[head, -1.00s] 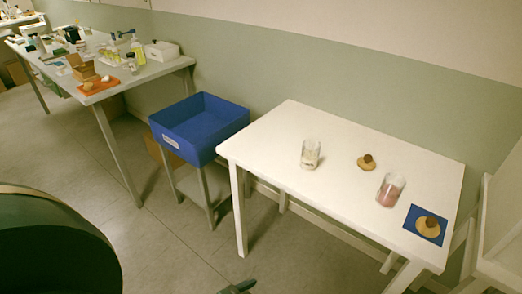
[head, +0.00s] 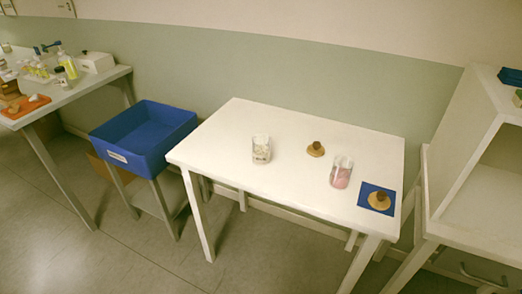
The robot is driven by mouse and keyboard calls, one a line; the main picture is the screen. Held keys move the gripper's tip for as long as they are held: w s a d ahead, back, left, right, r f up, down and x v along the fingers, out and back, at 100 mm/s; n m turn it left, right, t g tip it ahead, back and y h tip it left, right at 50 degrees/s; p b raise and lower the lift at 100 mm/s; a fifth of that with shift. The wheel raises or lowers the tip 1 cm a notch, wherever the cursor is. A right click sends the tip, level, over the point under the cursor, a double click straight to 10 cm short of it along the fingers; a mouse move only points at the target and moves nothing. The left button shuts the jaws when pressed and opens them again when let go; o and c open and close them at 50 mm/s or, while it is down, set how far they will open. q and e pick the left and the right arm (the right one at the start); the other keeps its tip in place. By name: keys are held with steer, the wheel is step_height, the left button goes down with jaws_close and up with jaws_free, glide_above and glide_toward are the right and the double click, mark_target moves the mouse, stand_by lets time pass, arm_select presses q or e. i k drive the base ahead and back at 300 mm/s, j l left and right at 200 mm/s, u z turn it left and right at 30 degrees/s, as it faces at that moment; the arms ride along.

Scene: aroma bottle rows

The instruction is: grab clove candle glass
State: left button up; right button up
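Two candle glasses stand apart on the white table (head: 225,132). One is a clear glass with pale, whitish contents (head: 261,150), left of the table's middle. The other is a clear glass with pink contents (head: 340,173), towards the right end. I cannot read any label, so I cannot tell which is clove. A round wooden lid with a dark knob (head: 315,150) lies between them, a little farther back. A similar lid (head: 380,201) lies on a blue square mat (head: 365,188) at the right end. Neither gripper shows in the head view.
A blue bin (head: 135,160) sits on a stand left of the white table. A grey table (head: 85,88) with bottles, a white box (head: 96,62) and an orange mat (head: 28,108) is at the far left. A white shelf unit (head: 455,175) stands close on the right. Floor in front is open.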

mark_target(261, 142)
steer(key=i+j, duration=0.15)
steer(key=j, duration=0.15)
steer(key=i+j, duration=0.15)
steer(key=j, duration=0.2)
steer(key=i+j+z, duration=0.1)
steer(key=j, duration=0.2)
steer(key=i+j, duration=0.2)
steer(key=j, duration=0.15)
steer(key=i+j, duration=0.15)
steer(key=j, duration=0.2)
